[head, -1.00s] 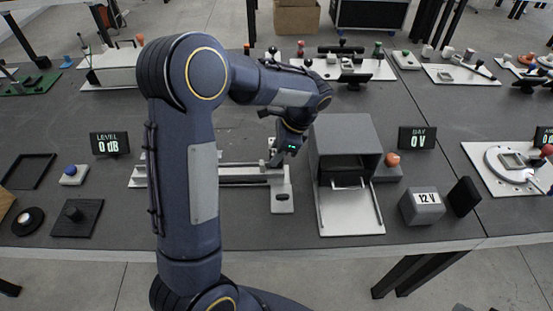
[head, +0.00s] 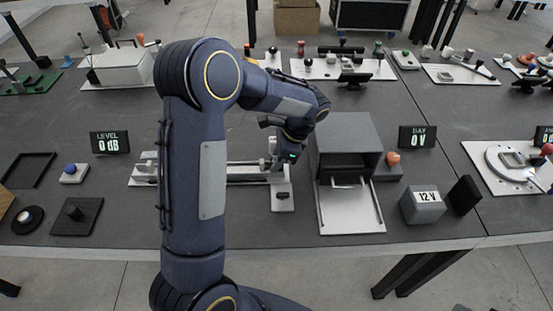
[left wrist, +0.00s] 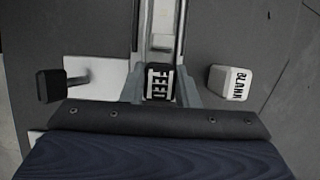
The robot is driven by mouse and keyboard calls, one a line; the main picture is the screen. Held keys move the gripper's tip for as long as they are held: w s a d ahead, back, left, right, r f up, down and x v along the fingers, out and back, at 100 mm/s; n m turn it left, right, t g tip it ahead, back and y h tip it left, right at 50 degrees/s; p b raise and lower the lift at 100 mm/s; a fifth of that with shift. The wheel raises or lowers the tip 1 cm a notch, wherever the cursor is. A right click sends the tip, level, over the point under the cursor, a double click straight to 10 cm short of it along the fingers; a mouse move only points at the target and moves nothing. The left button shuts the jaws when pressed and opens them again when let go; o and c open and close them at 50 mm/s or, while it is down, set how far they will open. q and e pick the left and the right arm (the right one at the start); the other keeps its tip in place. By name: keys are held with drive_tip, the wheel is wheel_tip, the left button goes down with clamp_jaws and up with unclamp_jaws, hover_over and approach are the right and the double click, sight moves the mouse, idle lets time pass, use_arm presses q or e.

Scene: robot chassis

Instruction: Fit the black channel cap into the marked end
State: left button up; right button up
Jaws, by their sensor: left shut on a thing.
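My left gripper (head: 276,164) is at the right end of the pale channel rail (head: 235,174) in the head view. In the left wrist view its two fingers (left wrist: 159,87) stand on either side of a black block lettered FEED (left wrist: 159,83), which looks like the channel cap, and are shut on it. The channel (left wrist: 161,30) runs straight away from this block. I cannot tell whether the block is seated in the channel or just above it. My right gripper is not in view.
A block lettered BLANK (left wrist: 231,83) stands right of the fingers in the wrist view. A black knob-like part (left wrist: 50,86) is on the left. In the head view a grey box (head: 345,140) stands close right of the gripper, with a 12 V block (head: 422,206) beyond.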

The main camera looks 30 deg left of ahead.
use_arm(q)
drive_tip(key=o, duration=0.9)
drive_tip(key=shift+s+d+f, duration=0.1)
drive_tip(key=shift+s+f, duration=0.15)
drive_tip(key=shift+f, duration=0.4)
drive_tip(key=shift+o, duration=0.2)
drive_tip(key=shift+r, duration=0.25)
drive_tip(key=a+p+v, duration=0.1)
drive_tip(key=v, duration=1.2)
drive_tip(key=s+r+n+t+h, duration=0.35)
drive_tip(key=s+n+h, duration=0.2)
drive_tip(key=s, duration=0.75)
drive_tip(key=s+d+f+n+t+h, duration=0.2)
drive_tip(key=s+d+n+t, duration=0.2)
drive_tip(key=s+n, duration=0.4)
drive_tip(key=s, duration=0.3)
drive_tip(key=shift+r, duration=0.15)
